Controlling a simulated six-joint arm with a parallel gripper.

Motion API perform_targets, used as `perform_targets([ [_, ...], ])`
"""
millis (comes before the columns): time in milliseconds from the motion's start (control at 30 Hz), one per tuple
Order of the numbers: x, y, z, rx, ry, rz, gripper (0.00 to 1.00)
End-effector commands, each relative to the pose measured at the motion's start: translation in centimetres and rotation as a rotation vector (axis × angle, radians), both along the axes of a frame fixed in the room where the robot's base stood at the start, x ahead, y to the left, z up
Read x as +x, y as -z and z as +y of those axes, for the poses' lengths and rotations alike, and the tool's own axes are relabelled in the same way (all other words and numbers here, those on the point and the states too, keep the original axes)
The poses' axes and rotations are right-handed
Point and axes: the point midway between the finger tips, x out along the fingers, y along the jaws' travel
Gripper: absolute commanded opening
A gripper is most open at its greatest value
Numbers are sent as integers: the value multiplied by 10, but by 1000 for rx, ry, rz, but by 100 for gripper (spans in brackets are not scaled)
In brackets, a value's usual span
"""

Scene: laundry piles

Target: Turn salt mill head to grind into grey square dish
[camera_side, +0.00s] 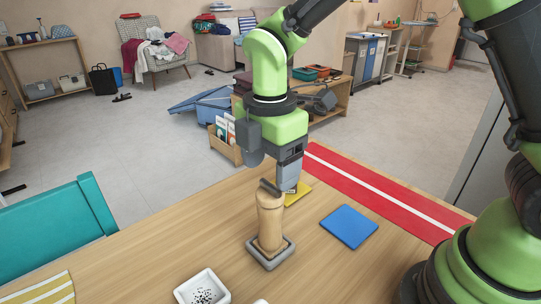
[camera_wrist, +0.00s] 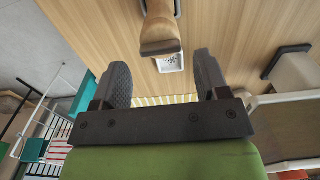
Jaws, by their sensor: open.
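The wooden salt mill (camera_side: 270,221) stands upright on the table in the side view, its base in the grey square dish (camera_side: 289,250). The mill's head lies just beyond the fingertips. I cannot tell whether a finger touches it.
A white square dish with dark specks (camera_side: 221,292) stands at the front and also shows in the wrist view (camera_wrist: 181,66). A blue square (camera_side: 349,226), a yellow piece (camera_side: 299,194) and a red strip (camera_side: 385,190) lie to the right. The table's left middle is clear.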

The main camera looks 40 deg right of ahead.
Motion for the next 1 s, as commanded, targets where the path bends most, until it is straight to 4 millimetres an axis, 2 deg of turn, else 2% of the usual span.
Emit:
perform_targets([
  [500, 0, 50, -1, 0, 4, 1, 68],
  [700, 0, 58, -1, 0, 5, 0, 68],
  [1000, 0, 59, -1, 0, 5, 0, 68],
])
